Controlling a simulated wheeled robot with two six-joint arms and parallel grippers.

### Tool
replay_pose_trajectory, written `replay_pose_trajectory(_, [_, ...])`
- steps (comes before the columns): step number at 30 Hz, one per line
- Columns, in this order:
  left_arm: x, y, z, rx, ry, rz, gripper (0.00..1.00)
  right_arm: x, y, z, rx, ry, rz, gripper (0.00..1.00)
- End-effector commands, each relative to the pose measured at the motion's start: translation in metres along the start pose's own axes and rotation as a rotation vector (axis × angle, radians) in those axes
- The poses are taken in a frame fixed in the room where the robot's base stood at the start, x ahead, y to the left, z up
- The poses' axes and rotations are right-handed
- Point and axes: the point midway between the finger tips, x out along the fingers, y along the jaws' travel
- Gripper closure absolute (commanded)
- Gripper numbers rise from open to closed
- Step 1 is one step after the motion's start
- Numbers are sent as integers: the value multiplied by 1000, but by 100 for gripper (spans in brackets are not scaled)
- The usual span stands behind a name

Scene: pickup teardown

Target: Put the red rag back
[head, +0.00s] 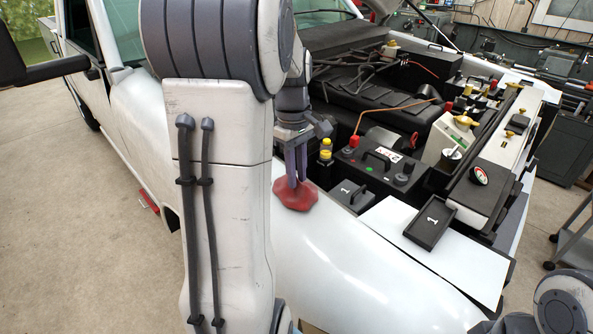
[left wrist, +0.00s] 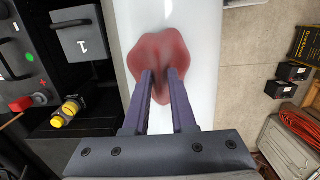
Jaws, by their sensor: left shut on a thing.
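The red rag (head: 294,196) lies on the white fender (head: 350,262) of the pickup, beside the engine bay. My left gripper (head: 297,180) points down at the rag, with its fingertips on it. In the left wrist view the rag (left wrist: 160,56) is bunched up between and around the two fingertips of my left gripper (left wrist: 161,78), which is shut on it. The rag still appears to rest on the fender. My right gripper is not in view; only part of my right arm shows at the lower right of the head view.
A black tray marked 1 (head: 430,222) lies on a white sheet (head: 470,262) at the front. The fender's front part is clear.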

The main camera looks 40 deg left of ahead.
Motion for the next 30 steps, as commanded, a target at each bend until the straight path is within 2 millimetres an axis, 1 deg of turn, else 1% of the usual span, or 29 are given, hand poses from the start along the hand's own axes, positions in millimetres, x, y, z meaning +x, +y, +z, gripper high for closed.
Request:
replay_pose_trajectory(7, [5,0,0,0,0,0,100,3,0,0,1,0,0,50])
replay_pose_trajectory(8, [4,0,0,0,0,0,68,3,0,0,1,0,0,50])
replay_pose_trajectory(9, [4,0,0,0,0,0,53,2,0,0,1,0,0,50])
replay_pose_trajectory(10, [4,0,0,0,0,0,46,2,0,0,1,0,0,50])
replay_pose_trajectory(19, [3,0,0,0,0,0,46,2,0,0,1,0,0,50])
replay_pose_trajectory(22, [-3,0,0,0,1,2,46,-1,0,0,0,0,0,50])
replay_pose_trajectory(23, [-5,1,-1,0,2,3,46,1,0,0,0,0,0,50])
replay_pose_trajectory(26, [-20,1,-1,0,3,5,46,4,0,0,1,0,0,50])
replay_pose_trajectory(30, [-51,2,-1,0,4,6,46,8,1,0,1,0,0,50])
